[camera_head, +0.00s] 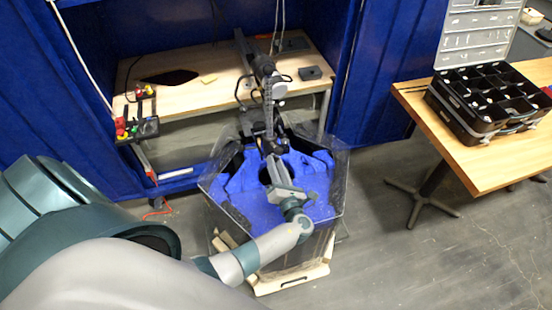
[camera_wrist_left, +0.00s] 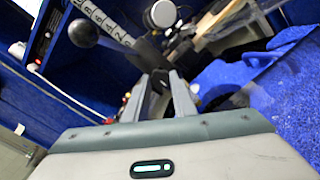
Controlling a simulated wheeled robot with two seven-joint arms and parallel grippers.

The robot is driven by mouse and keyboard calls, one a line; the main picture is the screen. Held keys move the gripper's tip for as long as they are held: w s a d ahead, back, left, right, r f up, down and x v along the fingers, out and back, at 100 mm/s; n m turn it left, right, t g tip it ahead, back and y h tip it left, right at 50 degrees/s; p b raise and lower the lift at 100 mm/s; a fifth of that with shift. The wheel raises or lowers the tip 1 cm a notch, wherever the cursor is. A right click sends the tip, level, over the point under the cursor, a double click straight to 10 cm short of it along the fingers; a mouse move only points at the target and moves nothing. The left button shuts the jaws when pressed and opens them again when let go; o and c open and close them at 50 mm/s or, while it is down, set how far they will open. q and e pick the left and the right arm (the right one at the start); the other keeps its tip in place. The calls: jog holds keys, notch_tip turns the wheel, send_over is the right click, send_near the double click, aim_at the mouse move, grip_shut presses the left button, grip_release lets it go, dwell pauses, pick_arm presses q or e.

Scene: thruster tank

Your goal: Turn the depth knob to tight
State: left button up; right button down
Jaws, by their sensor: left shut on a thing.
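My left gripper (camera_head: 271,160) reaches over the tank (camera_head: 242,205) to the foot of the upright thruster mast (camera_head: 268,100). In the left wrist view, the fingers (camera_wrist_left: 168,84) are shut on a small dark part, which seems to be the depth knob (camera_wrist_left: 150,56). The fingers hide much of it, so I cannot tell its turn or any tight mark. A scale strip (camera_wrist_left: 100,20) and a black ball-ended handle (camera_wrist_left: 83,33) show just beyond, apart from the fingers. My right gripper is not in view.
A wooden workbench (camera_head: 215,62) stands behind the tank, with a control box with colored buttons (camera_head: 138,129) at its left end. A table (camera_head: 480,165) with a black compartment case (camera_head: 487,98) stands to the right. Floor between tank and table is clear.

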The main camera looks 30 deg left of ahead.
pick_arm(q)
jog(key=o, duration=1)
jog(key=shift+o, duration=0.2)
jog(key=shift+d, duration=0.1)
jog(key=b+v, duration=0.4)
jog(key=v, duration=1.2)
jog(key=shift+d+b, duration=0.1)
jog(key=shift+b, duration=0.3)
jog(key=shift+s+d, duration=0.4)
jog(key=shift+s, duration=0.05)
